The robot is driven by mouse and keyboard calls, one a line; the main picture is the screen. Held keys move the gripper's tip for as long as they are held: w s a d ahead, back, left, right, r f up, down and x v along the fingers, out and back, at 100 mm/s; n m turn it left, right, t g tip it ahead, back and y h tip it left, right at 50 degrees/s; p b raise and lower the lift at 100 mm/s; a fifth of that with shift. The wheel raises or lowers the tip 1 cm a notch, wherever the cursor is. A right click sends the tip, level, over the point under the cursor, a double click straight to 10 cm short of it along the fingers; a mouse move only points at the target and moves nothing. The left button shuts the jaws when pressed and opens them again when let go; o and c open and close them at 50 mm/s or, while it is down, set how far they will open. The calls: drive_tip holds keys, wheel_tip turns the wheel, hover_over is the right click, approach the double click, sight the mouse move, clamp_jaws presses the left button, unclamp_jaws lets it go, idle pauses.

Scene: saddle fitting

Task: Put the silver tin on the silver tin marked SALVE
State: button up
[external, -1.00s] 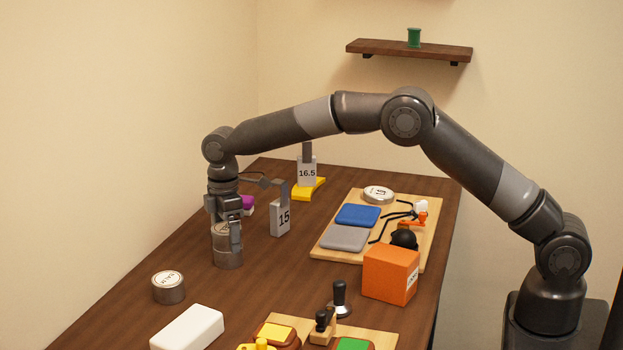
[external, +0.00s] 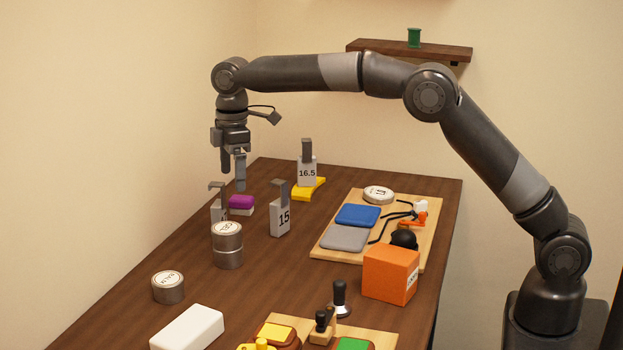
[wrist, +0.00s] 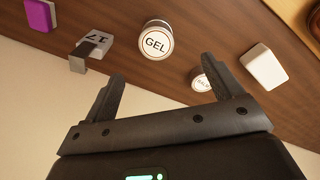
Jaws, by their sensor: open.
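Two silver tins stand stacked, one on the other, on the left of the table in the external view. The upper tin (external: 227,230) has a white lid label that reads GEL in the wrist view (wrist: 156,42). The lower tin (external: 228,259) is upright beneath it, its lid label hidden, so I cannot read whether it says SALVE. My gripper (external: 234,180) is open and empty, above the stack and apart from it. Its two fingers also show in the wrist view (wrist: 162,70).
Another silver tin (external: 168,288), its label seemingly BALM, stands front left near a white block (external: 187,328). Grey hooked tags, one marked 15 (external: 280,215), and a purple-and-white block (external: 241,204) stand near the stack. An orange box (external: 390,274) and wooden board (external: 330,259) lie right.

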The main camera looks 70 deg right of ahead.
drive_tip(key=s+r+m+t, duration=0.1)
drive_tip(key=s+r, duration=0.3)
drive_tip(key=s, duration=0.4)
drive_tip(key=s+d+r+m+t, duration=0.15)
drive_tip(key=s+r, duration=0.25)
drive_tip(key=s, duration=0.4)
drive_tip(key=s+r+m, duration=0.2)
drive_tip(key=s+r, duration=0.2)
drive_tip(key=s, duration=0.4)
drive_tip(key=s+f+m+t, duration=0.1)
drive_tip(key=s+f, duration=0.3)
drive_tip(key=s, duration=0.7)
drive_tip(key=s+f+m+t, duration=0.1)
drive_tip(key=s+f+m, duration=0.2)
drive_tip(key=s, duration=0.9)
wheel_tip(320, 180, down, 2)
drive_tip(key=shift+d+f+t, duration=0.2)
drive_tip(key=shift+f+t, duration=0.05)
drive_tip(key=shift+t, duration=0.1)
